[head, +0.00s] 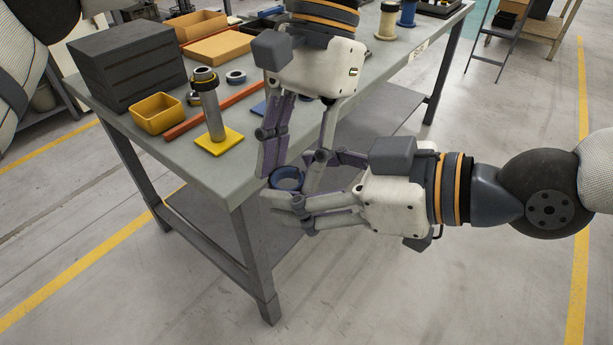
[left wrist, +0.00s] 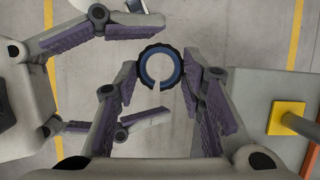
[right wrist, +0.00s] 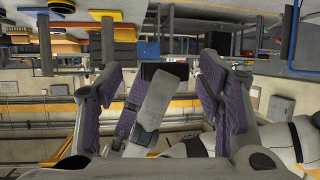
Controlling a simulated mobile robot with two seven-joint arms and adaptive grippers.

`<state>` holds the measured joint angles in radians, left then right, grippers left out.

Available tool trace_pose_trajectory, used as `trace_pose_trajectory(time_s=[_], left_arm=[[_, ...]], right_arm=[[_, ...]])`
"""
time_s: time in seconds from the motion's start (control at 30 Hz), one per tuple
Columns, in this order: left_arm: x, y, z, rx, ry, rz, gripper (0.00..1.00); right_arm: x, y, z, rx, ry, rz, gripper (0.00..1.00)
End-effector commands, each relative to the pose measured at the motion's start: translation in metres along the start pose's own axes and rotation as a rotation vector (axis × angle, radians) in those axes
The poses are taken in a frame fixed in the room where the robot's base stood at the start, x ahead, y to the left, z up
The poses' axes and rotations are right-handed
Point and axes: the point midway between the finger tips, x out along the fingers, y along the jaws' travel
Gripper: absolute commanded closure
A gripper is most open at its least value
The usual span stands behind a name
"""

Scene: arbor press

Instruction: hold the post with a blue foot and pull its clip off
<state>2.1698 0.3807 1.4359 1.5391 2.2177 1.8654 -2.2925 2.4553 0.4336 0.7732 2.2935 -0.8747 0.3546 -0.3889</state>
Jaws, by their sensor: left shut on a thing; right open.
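A dark ring-shaped clip with a blue inner band (left wrist: 146,69) is between the fingertips of my left gripper (left wrist: 160,72). It also shows in the head view (head: 287,178), off the table's front edge, with a gap on one side in the left wrist view. My right gripper (head: 296,176) is open beside the clip, its fingers spread around my left fingers. A blue piece (head: 258,108) on the table, perhaps the blue foot, is mostly hidden behind my left gripper.
A post with a yellow foot (head: 219,141) stands at the table's near corner, a dark and yellow clip on top. A yellow bin (head: 157,113), dark block (head: 127,65), orange bar (head: 187,123) and loose ring (head: 236,76) are close by. Open floor lies in front.

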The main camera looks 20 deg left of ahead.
Motion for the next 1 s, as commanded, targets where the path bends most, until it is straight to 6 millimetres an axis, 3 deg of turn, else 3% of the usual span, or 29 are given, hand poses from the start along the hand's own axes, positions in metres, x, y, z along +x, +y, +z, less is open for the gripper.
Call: trace_pose_trajectory(time_s=[0.07, 0.3, 0.37, 0.4, 0.5, 0.83, 1.0], left_arm=[[0.000, 0.000, 0.000, 0.000, 0.000, 0.000, 0.97], [0.000, 0.000, 0.000, 0.001, -0.001, 0.000, 0.97], [0.000, 0.000, 0.001, 0.001, -0.002, 0.000, 0.97], [0.000, 0.001, 0.001, 0.002, -0.003, 0.000, 0.59], [0.000, 0.001, 0.001, 0.002, -0.002, 0.000, 0.40], [-0.004, 0.000, 0.000, 0.000, 0.001, 0.000, 0.40], [-0.041, 0.001, -0.001, -0.002, 0.005, 0.000, 0.40]], right_arm=[[0.000, 0.000, 0.000, 0.000, 0.000, 0.000, 0.39], [0.000, 0.000, 0.000, 0.001, 0.000, 0.001, 0.89], [0.000, 0.001, 0.000, 0.001, 0.000, 0.002, 0.89], [-0.001, 0.001, 0.000, 0.001, 0.000, 0.003, 0.89], [-0.001, 0.001, 0.000, 0.002, 0.000, 0.002, 0.89], [-0.001, 0.000, 0.000, 0.001, -0.001, 0.000, 0.89], [-0.001, 0.000, 0.000, 0.001, -0.001, 0.000, 0.89]])
